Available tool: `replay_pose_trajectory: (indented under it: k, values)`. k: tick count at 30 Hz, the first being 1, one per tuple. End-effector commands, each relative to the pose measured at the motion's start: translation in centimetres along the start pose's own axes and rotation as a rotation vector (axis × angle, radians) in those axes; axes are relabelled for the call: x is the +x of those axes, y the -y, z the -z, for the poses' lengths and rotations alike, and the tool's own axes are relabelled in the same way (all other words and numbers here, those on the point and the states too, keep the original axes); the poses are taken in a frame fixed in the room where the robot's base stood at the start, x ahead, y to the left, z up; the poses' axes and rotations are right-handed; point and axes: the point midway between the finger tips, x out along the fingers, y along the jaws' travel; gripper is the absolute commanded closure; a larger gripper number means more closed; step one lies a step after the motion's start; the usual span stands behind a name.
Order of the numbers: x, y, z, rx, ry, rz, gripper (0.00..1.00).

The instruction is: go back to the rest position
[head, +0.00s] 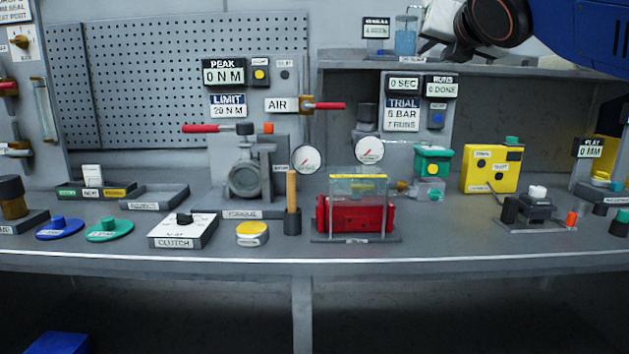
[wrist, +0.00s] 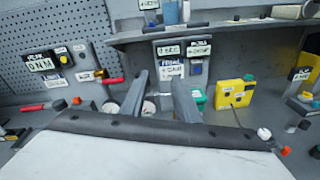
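My gripper (wrist: 160,84) shows in the wrist view as two grey fingers standing apart, with a clear gap and nothing between them. In the head view, part of my arm enters at the top right, high above the bench and in front of the upper shelf; the fingertips are hard to make out there. The gripper touches nothing that I can see. The bench (head: 460,235) lies well below it.
A shelf (head: 345,62) with a blue-liquid jar (head: 405,38) is near my arm. The bench holds a valve (head: 245,178), a red actuator (head: 355,216), a yellow box (head: 492,168) and a clutch box (head: 182,230). The air above the bench's front is free.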

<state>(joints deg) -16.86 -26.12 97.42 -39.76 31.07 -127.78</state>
Motion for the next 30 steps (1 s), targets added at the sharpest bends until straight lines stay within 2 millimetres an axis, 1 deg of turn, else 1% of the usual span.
replay_pose_trajectory:
  k: [5, 8, 11, 12, 14, 15, 20, 21, 23, 24, 26, 27, 29, 30]
  values:
    - [-0.2, 2.2, 3.6, 0.183, -0.062, 0.044, 0.71]
    - [-0.5, 3.7, 6.4, 0.325, -0.104, 0.083, 0.71]
    - [-1.1, 5.8, 10.2, 0.514, -0.155, 0.147, 0.71]
    - [-1.4, 6.7, 12.0, 0.603, -0.177, 0.179, 0.71]
    - [-1.9, 8.1, 14.7, 0.738, -0.204, 0.233, 0.71]
    - [-2.4, 9.0, 16.5, 0.829, -0.221, 0.271, 0.71]
    - [-4.6, 12.4, 23.9, 1.185, -0.262, 0.445, 0.71]
    - [-5.3, 13.2, 25.7, 1.272, -0.265, 0.493, 0.71]
    - [-6.3, 14.3, 28.5, 1.404, -0.265, 0.569, 0.71]
    - [-7.1, 15.0, 30.4, 1.489, -0.262, 0.622, 0.71]
    - [-8.3, 16.0, 33.0, 1.618, -0.249, 0.705, 0.71]
    - [-9.1, 16.6, 34.9, 1.701, -0.239, 0.762, 0.71]
    - [-10.5, 17.6, 37.6, 1.826, -0.214, 0.851, 0.71]
    - [-11.4, 18.1, 39.4, 1.906, -0.194, 0.912, 0.71]
